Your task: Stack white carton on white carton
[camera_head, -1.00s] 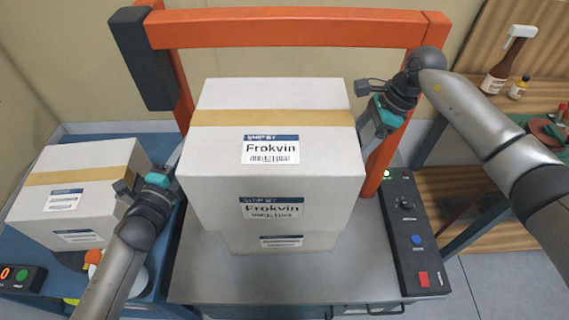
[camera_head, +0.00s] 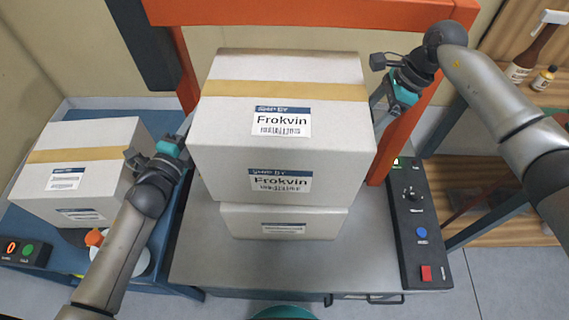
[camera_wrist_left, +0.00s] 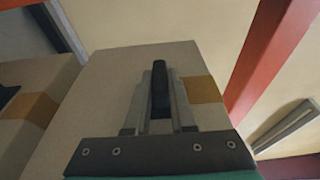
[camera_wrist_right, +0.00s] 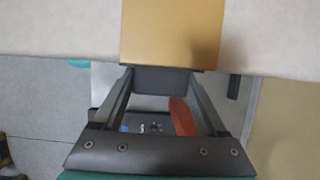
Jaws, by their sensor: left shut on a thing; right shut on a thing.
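A large white carton (camera_head: 285,105) with a tan tape band and "Frokvin" labels is held between my two grippers. My left gripper (camera_head: 186,128) presses its left side and my right gripper (camera_head: 380,103) its right side. The left wrist view shows the left fingers (camera_wrist_left: 160,90) against the carton face, and the right wrist view shows the right fingers (camera_wrist_right: 165,85) at the taped side. A second white carton (camera_head: 285,225) stands below it on a grey metal surface (camera_head: 220,260). The upper carton hides its top, so I cannot tell whether they touch.
Another white carton (camera_head: 75,180) with tape sits at left on a blue table (camera_head: 140,110). An orange frame (camera_head: 300,14) stands behind. A control box (camera_head: 420,225) lies right of the lower carton. Bottles (camera_head: 530,55) stand on a wooden shelf at upper right.

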